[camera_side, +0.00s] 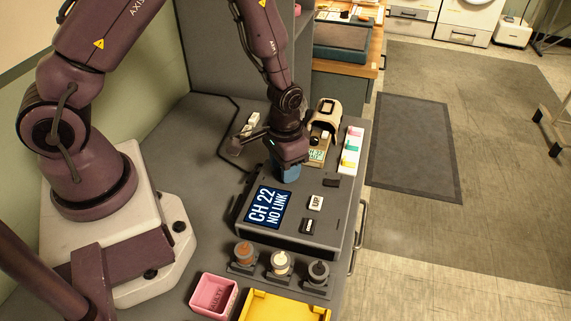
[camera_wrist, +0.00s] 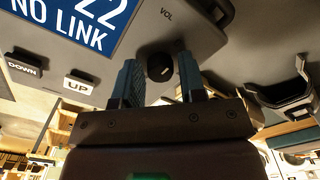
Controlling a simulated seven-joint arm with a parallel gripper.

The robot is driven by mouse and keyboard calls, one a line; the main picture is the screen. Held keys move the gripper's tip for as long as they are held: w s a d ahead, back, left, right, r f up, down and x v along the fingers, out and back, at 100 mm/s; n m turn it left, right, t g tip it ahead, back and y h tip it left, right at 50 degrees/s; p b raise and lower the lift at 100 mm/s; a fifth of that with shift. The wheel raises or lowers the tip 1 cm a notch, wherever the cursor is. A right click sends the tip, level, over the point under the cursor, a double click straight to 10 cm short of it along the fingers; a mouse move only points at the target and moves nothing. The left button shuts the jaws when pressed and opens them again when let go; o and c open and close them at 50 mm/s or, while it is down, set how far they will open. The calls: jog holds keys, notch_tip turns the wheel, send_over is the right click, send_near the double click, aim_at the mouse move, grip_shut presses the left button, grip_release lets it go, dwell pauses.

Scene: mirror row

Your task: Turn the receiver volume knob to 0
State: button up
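The dark grey receiver (camera_side: 322,222) lies on the bench in the side view, its display (camera_side: 268,207) reading CH 22 NO LINK. The round black volume knob (camera_wrist: 160,68) shows in the wrist view below the VOL label, with a small pale mark on its face. My gripper (camera_wrist: 157,62) has its two blue fingers spread, one on each side of the knob, with a narrow gap visible on both sides. In the side view my gripper (camera_side: 287,172) points down at the receiver's far end and hides the knob. I cannot read the knob's scale.
The UP button (camera_side: 316,202) and DOWN button (camera_side: 308,226) are on the receiver. Three small jars (camera_side: 280,264) stand in front of it, near a pink bin (camera_side: 213,294) and a yellow tray (camera_side: 285,306). A beige device (camera_side: 326,115) stands behind my gripper.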

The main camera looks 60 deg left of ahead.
jog(key=shift+o, duration=0.9)
notch_tip(320, 180, up, 13)
jog(key=s+r+t, duration=0.5)
jog(key=s+r, duration=0.8)
jog(key=r, duration=0.4)
jog(key=shift+s+r+t, duration=0.25)
jog(key=shift+r+t, duration=0.05)
jog(key=shift+r, duration=0.05)
